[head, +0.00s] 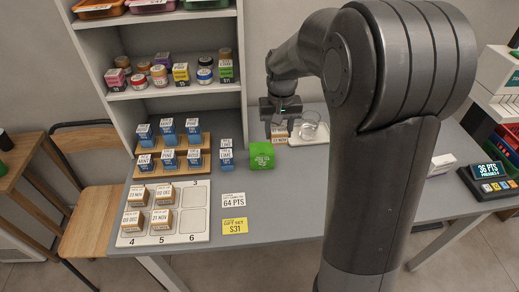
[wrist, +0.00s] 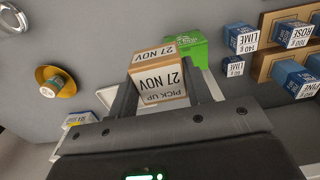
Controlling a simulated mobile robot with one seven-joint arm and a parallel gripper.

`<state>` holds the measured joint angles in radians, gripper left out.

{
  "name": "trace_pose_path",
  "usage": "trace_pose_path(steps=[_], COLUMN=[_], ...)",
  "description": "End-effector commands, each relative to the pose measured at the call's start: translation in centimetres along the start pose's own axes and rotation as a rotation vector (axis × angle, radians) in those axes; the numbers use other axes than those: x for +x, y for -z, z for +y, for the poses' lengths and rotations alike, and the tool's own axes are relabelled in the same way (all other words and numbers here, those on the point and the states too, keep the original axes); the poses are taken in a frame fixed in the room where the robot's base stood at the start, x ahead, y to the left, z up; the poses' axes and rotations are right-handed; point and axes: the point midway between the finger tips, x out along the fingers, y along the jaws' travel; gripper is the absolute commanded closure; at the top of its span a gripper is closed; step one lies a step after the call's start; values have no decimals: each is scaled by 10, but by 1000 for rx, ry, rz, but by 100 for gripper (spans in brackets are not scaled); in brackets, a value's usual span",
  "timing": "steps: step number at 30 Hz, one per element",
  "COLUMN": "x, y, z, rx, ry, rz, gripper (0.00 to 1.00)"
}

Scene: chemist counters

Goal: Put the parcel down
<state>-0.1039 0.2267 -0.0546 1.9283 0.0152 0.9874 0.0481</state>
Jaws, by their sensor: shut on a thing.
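The parcel (wrist: 160,85) is a small cardboard box with white labels reading PICK UP 27 NOV. My gripper (wrist: 165,100) is shut on it, with a finger on each side. In the head view my gripper (head: 280,120) holds the parcel (head: 279,134) at the back of the counter, by a white tray (head: 300,141). I cannot tell how far it is above the surface. A white numbered board (head: 194,237) lies at the front left. Parcels stand in its left and middle columns; cells 3 (head: 195,195) and 6 (head: 193,222) are empty.
A green box (head: 262,155) stands left of the held parcel. Blue boxes (head: 168,158) stand on a wooden stepped rack. Cards reading 64 PTS (head: 233,200) and S31 (head: 235,226) lie right of the board. The counter's front middle (head: 290,205) is clear.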

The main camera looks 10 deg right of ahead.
Motion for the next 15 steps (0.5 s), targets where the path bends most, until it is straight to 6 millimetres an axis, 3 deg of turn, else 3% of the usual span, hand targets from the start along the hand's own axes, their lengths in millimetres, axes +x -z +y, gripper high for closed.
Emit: trace_pose_path(steps=[3,8,11,15], x=[-10,-17,-14,1], y=[6,9,12,22], z=[35,58,58,34], rx=[2,-4,-8,-13], ry=[0,0,1,1], rz=[2,1,0,-3], gripper=[79,79,79,79])
